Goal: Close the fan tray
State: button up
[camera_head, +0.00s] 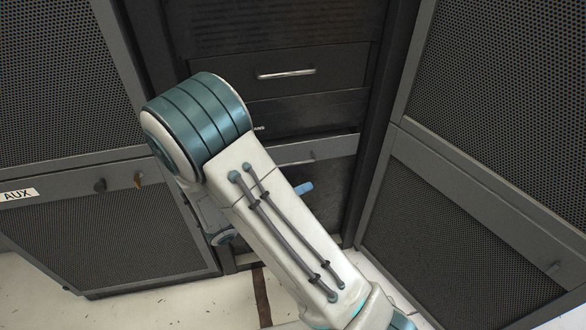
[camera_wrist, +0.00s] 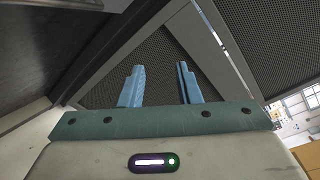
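The dark rack front (camera_head: 320,70) stands in the middle of the head view. A label ending in "ANS" (camera_head: 259,128) shows just beside my arm, which hides most of the area around it. A grey drawer front (camera_head: 325,149), likely the fan tray, shows to the right of my arm below that label; how far it sticks out is hard to tell. My gripper's two blue fingers (camera_wrist: 160,86) are apart with nothing between them in the wrist view. In the head view only a blue fingertip (camera_head: 303,188) shows past my arm, low in front of the rack.
A drawer with a bright bar handle (camera_head: 287,73) sits higher in the rack. A mesh cabinet marked AUX (camera_head: 60,190) is at left. A mesh panel (camera_head: 480,210) stands at right, near the rack opening. Pale floor (camera_head: 150,312) shows below. Windows (camera_wrist: 300,105) show at the wrist view's right edge.

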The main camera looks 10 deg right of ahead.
aim_at(293, 163)
jog(key=w+a+f+n+t+y+b, duration=0.15)
jog(key=w+a+f+n+t, duration=0.25)
jog(key=a+f+n+t, duration=0.5)
jog(key=shift+n+g+y, duration=0.35)
jog(key=shift+n+g, duration=0.05)
jog(key=shift+n, duration=0.5)
jog(key=r+x, duration=0.1)
jog(key=x, duration=0.4)
jog(key=r+b+x, duration=0.1)
jog(key=x, duration=0.4)
jog(key=s+b+x, duration=0.1)
jog(key=x, duration=0.4)
jog(key=shift+d+r, duration=0.3)
jog(key=shift+r, duration=0.1)
grip_shut()
